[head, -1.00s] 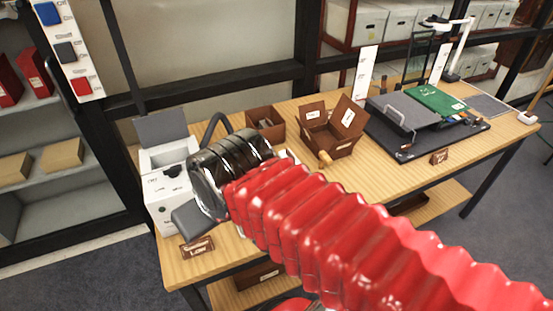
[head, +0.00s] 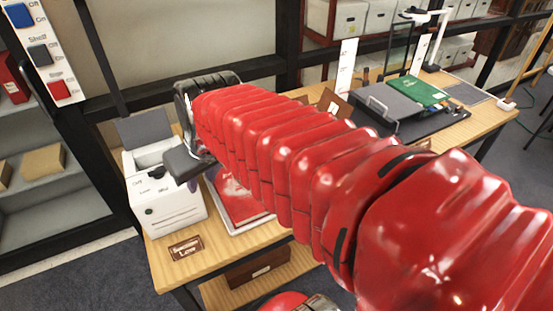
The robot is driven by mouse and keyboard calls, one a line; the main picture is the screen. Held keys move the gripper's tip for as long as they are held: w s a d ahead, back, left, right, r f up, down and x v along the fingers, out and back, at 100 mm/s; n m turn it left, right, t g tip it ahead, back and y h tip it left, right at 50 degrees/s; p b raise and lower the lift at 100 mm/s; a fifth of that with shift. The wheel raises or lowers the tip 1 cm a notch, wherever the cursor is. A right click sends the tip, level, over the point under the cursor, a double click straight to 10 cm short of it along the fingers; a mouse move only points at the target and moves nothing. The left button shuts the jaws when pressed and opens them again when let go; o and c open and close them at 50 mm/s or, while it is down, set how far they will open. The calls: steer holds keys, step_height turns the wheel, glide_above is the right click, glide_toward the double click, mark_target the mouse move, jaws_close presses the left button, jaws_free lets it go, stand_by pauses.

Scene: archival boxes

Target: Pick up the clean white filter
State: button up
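I cannot make out the clean white filter; it may be hidden behind my arm. My gripper (head: 188,128) is at the far end of my red arm, over the back left of the wooden table. Its dark housing shows, but its fingertips are not clear, so I cannot tell if it is open or holds anything. A white machine (head: 172,208) with a raised grey lid (head: 146,136) stands just left of and below the gripper in the picture.
A red flat item (head: 238,203) lies on a pale tray below my arm. A black board with a grey device (head: 388,103) and green folder (head: 418,90) is at the right. My arm covers the table's middle.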

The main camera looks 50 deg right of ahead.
steer(key=w+d+f+m, duration=0.1)
steer(key=w+d, duration=0.2)
steer(key=d, duration=0.5)
steer(key=w+d+f, duration=0.1)
steer(key=w+d, duration=0.3)
steer(key=d, duration=0.4)
steer(key=d+f, duration=0.2)
steer(key=d, duration=0.6)
steer(key=d+f+m, duration=0.1)
steer(key=d+f, duration=0.2)
steer(key=d, duration=0.6)
steer(key=shift+s+d+f+g+h, duration=0.2)
steer(key=shift+s+f+g+h, duration=0.1)
steer(key=shift+g+h, duration=0.1)
steer(key=shift+x, duration=4.3)
steer(key=shift+a, duration=0.1)
steer(key=shift+a+x, duration=0.15)
steer(key=shift+x, duration=1.15)
steer(key=shift+a+x, duration=0.1)
steer(key=shift+x, duration=1.2)
steer(key=shift+w+d, duration=0.1)
steer(key=shift+d, duration=0.05)
